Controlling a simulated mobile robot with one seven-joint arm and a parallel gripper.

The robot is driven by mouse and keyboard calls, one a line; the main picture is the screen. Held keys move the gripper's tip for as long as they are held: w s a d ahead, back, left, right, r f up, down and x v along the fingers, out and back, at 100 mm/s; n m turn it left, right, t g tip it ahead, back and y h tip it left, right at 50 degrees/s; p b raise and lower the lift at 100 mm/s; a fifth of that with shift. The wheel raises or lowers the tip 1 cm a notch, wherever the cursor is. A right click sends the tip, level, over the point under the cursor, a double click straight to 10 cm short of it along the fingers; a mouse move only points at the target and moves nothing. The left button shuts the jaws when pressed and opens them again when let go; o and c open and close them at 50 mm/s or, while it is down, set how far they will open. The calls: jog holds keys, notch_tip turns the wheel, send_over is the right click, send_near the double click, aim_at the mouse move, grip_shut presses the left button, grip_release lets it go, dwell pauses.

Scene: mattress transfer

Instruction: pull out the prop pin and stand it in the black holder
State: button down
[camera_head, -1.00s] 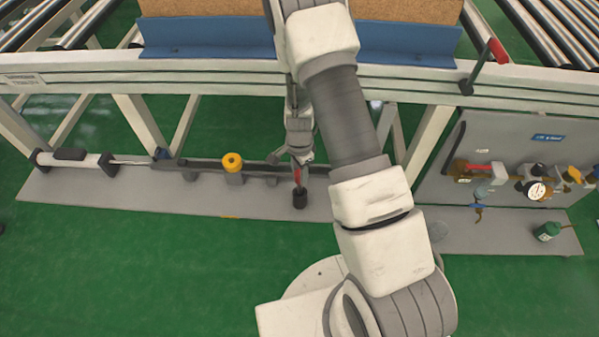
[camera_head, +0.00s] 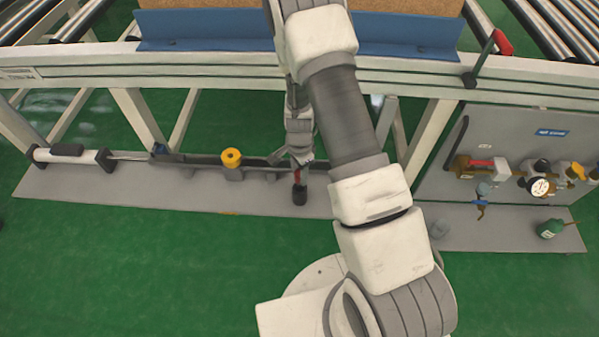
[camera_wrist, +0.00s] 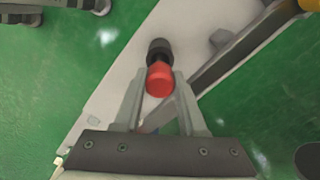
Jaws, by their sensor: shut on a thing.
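The prop pin has a red head (camera_head: 298,176), seen between the fingers of my gripper (camera_head: 299,164). In the wrist view my gripper (camera_wrist: 160,84) is shut on the red head (camera_wrist: 160,77). The black holder (camera_head: 300,195) stands on the grey base plate, straight below the pin in the head view. In the wrist view the dark holder (camera_wrist: 159,49) shows just beyond the red head. The pin looks lined up with the holder, but its lower end is hidden and I cannot tell how deep it sits.
A dark bar with a yellow cap (camera_head: 231,158) lies left of my gripper. A white cylinder (camera_head: 70,155) is further left. A grey panel (camera_head: 520,150) with valves and a gauge stands at right. The white conveyor frame (camera_head: 220,68) runs behind. Green floor lies in front.

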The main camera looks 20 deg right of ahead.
jog(key=shift+f+b, duration=1.1)
jog(key=shift+f, duration=0.55)
jog(key=shift+c, duration=2)
grip_release()
jog(key=shift+r, duration=0.15)
notch_tip(320, 180, up, 17)
jog(key=p, duration=0.6)
jog(key=shift+p, duration=0.35)
jog(key=shift+r, duration=0.15)
